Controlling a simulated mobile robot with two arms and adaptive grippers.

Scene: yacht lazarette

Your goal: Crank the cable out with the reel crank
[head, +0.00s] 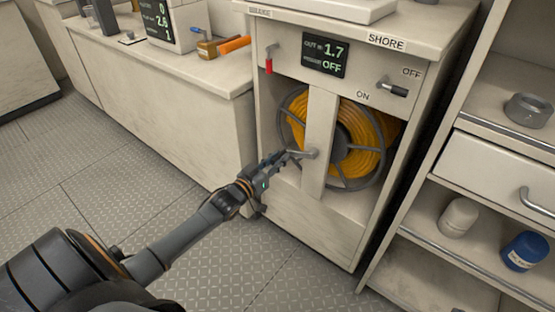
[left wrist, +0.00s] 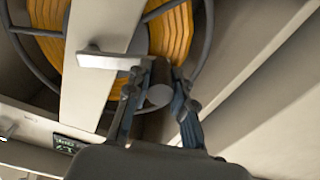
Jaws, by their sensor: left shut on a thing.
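The cable reel (head: 292,112), wound with orange cable (head: 366,138), sits in the open front of a pale cabinet behind a vertical post (head: 318,125). The reel crank (head: 309,153) is a grey arm in front of the post, and it also shows in the left wrist view (left wrist: 100,61). My left gripper (head: 279,160) is shut on the crank's grip (left wrist: 159,95), a dark cylinder between its fingers. The display (head: 326,54) above the reel reads 1.7 and OFF. My right gripper is in neither view.
A red-handled lever (head: 269,62) is at the cabinet's upper left. The SHORE switch (head: 392,88) is at the right, between OFF and ON labels. Open shelves (head: 480,195) stand at the right. The floor at left is clear.

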